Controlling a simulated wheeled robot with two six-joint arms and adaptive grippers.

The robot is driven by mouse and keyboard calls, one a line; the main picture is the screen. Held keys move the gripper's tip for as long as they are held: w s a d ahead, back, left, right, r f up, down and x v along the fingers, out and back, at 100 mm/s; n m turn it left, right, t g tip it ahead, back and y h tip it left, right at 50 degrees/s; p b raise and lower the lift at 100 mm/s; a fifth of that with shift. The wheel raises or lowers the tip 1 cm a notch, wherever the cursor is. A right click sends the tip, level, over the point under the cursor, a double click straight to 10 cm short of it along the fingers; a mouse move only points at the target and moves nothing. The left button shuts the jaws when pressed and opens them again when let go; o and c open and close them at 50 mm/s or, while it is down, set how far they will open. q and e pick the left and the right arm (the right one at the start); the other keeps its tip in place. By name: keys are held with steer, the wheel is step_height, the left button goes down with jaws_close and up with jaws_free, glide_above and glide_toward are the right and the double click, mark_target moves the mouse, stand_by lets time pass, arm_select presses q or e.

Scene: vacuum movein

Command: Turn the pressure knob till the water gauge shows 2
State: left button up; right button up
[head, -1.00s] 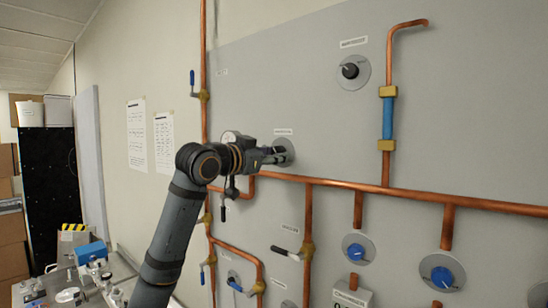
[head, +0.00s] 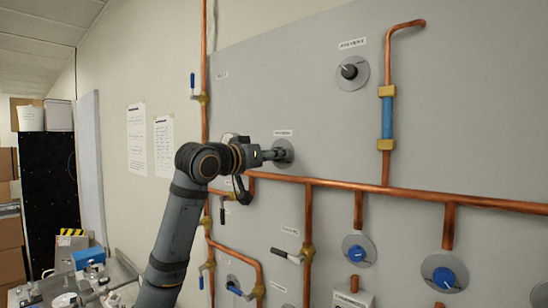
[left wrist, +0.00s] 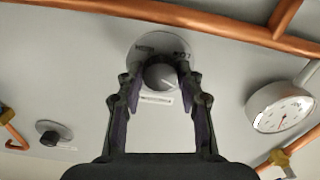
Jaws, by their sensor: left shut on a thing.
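My left gripper (left wrist: 160,80) is shut on the pressure knob (left wrist: 160,73), a dark grey knob with a white pointer mark on a round grey plate. One finger lies on each side of it. In the head view the fingers hide the knob, and part of its plate (head: 287,151) shows at their tips. A white-faced round gauge (left wrist: 281,110) with a red needle shows at the right in the left wrist view, slanted; its number is too small to read. My arm mostly hides it in the head view. My right gripper is not in view.
A horizontal copper pipe (head: 420,195) runs just below the knob. Another black knob (head: 349,71) is at the upper right. Blue valve knobs (head: 444,278) and a black lever (head: 284,254) sit lower.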

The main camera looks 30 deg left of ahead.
arm_select(q)
steer(key=shift+f, duration=0.15)
steer(key=o, duration=1.2)
steer(key=shift+s, duration=0.15)
steer(key=s, duration=0.7)
steer(key=shift+s+a, duration=0.1)
steer(key=shift+a, duration=0.1)
steer(key=shift+s+a, duration=0.1)
steer(key=shift+a, duration=0.05)
